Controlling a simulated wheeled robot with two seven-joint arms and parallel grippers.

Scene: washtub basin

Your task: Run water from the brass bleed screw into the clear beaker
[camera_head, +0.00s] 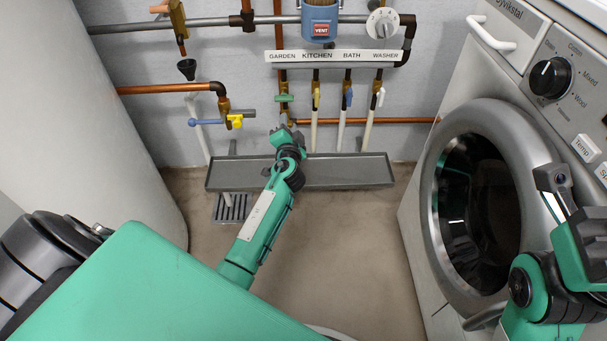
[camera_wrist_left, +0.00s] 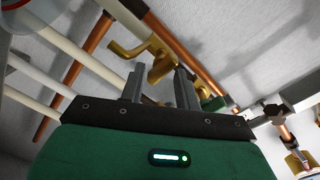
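My left gripper (camera_head: 285,137) is at the lower end of the GARDEN pipe, just above the grey trough. In the left wrist view, its two fingers (camera_wrist_left: 160,84) stand apart with a gap between them. A brass fitting (camera_wrist_left: 159,66) with a bent spout (camera_wrist_left: 128,48) lies at and beyond the fingertips; I cannot tell whether they touch it, or which part is the bleed screw. In the head view, brass (camera_head: 291,121) shows beside the gripper. My right gripper (camera_head: 580,215) is at the right edge by the washer door, its fingers unclear. I cannot make out the clear beaker.
The grey trough (camera_head: 340,173) runs along the wall above a floor drain (camera_head: 231,208). Yellow (camera_head: 316,98), blue (camera_head: 348,97) and white (camera_head: 380,97) valve handles sit beside the green one (camera_head: 285,98). The washer (camera_head: 417,230) bounds the right; the middle floor is clear.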

